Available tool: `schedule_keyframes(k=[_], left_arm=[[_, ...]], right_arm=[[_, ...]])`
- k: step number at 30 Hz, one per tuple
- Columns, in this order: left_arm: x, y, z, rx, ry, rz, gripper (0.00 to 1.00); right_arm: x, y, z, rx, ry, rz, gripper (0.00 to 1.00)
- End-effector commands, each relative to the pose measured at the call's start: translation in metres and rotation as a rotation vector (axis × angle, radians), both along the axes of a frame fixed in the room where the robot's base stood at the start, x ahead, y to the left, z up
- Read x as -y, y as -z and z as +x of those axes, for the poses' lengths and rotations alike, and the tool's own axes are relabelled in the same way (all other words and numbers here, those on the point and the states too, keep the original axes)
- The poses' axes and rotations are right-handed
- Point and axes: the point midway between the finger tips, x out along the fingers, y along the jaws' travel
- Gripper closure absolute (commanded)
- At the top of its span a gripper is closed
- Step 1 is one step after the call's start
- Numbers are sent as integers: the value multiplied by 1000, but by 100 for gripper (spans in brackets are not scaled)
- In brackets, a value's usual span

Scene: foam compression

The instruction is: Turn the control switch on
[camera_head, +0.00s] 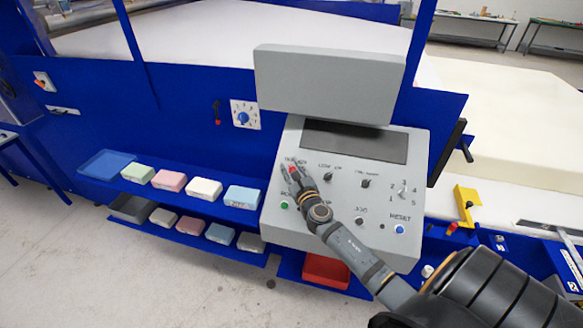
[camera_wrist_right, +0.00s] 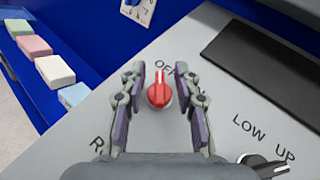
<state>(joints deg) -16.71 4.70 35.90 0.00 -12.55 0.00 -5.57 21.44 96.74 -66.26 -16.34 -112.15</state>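The control switch is a red knob (camera_wrist_right: 160,93) on the sloped grey control panel (camera_head: 410,258). It also shows as a small red spot between my fingers in the head view (camera_head: 293,170). In the wrist view its pale pointer is upright, towards lettering that seems to read OFF; the rest of that label is hidden. My right gripper (camera_wrist_right: 159,78) is open, with one finger on each side of the knob. Gaps show between the knob and both fingers. My left gripper is not in view.
Black knobs (camera_head: 328,176), a green button (camera_head: 284,205) and a blue reset button (camera_head: 400,229) are on the same panel. A dark screen (camera_head: 355,142) lies above them. Blue shelves at left hold several coloured foam blocks (camera_head: 205,188).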

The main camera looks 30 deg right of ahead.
Motion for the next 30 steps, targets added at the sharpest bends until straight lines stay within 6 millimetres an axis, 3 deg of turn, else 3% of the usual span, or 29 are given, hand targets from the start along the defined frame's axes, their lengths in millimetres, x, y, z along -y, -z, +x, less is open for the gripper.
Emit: schedule_keyframes(k=[3, 10, 22, 30], left_arm=[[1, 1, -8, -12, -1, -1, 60], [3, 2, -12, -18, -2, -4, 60], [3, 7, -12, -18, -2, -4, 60], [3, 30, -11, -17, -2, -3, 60]], right_arm=[[0, 0, 0, 0, 0, 0, 71], [0, 1, -1, -1, 0, 1, 100], [0, 5, -1, 5, 20, 12, 100], [0, 10, -1, 61, 144, 64, 100]])
